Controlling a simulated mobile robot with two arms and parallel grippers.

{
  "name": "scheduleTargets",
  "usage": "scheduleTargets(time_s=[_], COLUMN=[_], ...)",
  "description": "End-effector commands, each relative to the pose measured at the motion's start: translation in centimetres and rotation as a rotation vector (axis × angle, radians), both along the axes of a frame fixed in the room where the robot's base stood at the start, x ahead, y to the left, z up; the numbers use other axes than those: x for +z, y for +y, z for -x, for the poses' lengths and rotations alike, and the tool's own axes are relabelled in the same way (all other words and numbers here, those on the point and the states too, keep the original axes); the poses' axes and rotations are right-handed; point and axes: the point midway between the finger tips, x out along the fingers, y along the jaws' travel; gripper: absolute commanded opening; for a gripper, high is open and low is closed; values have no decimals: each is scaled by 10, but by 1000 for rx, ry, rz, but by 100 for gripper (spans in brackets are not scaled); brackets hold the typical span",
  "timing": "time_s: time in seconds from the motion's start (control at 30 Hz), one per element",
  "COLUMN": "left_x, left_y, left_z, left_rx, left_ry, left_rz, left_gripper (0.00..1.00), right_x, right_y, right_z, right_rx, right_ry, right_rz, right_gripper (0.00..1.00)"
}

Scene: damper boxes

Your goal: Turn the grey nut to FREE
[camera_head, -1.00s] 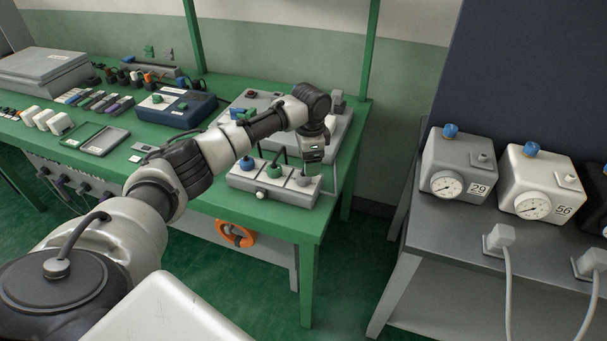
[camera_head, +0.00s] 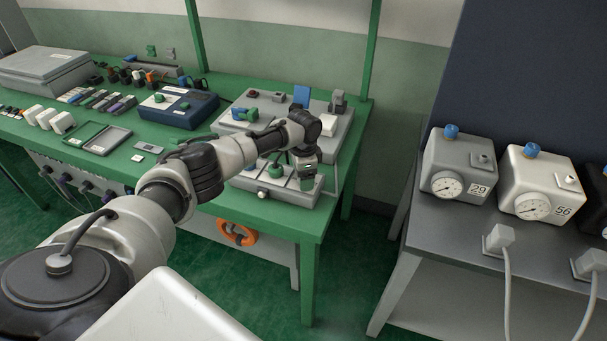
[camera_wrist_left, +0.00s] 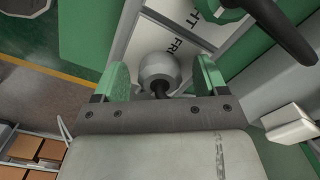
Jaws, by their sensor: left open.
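The grey nut (camera_wrist_left: 158,70) shows in the left wrist view as a rounded grey knob with a dark stem. It stands over a white plate (camera_wrist_left: 150,42) with black lettering, of which "FR" and "HT" can be read. My left gripper (camera_wrist_left: 163,82) is open, with one green-padded finger on each side of the nut. Neither pad clearly touches it. In the head view the gripper (camera_head: 306,176) is low over the right end of the light box (camera_head: 272,195), and the nut is hidden there. A green nut with a black handle (camera_wrist_left: 283,30) is at the wrist view's upper right.
The box stands near the right front corner of the green bench (camera_head: 312,228). A larger grey unit (camera_head: 345,133) is close behind it. An orange ring (camera_head: 237,233) hangs below the bench edge. Gauge boxes (camera_head: 459,165) stand on a separate table at right.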

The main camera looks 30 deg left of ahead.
Motion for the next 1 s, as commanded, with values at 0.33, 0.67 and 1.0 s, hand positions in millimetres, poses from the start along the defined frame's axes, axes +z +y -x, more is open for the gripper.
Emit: scheduleTargets(time_s=[0.33,0.67,1.0], left_x=[-1,0,1], left_y=[0,0,-2], left_z=[0,0,1], left_rx=[-1,2,105], left_ry=[0,0,2], left_rz=[0,0,2], left_gripper=[57,23,23], right_x=[0,0,12], right_y=[0,0,0], right_z=[0,0,0], right_rx=[0,0,0], right_ry=[0,0,0], right_rz=[0,0,0], right_gripper=[43,43,43])
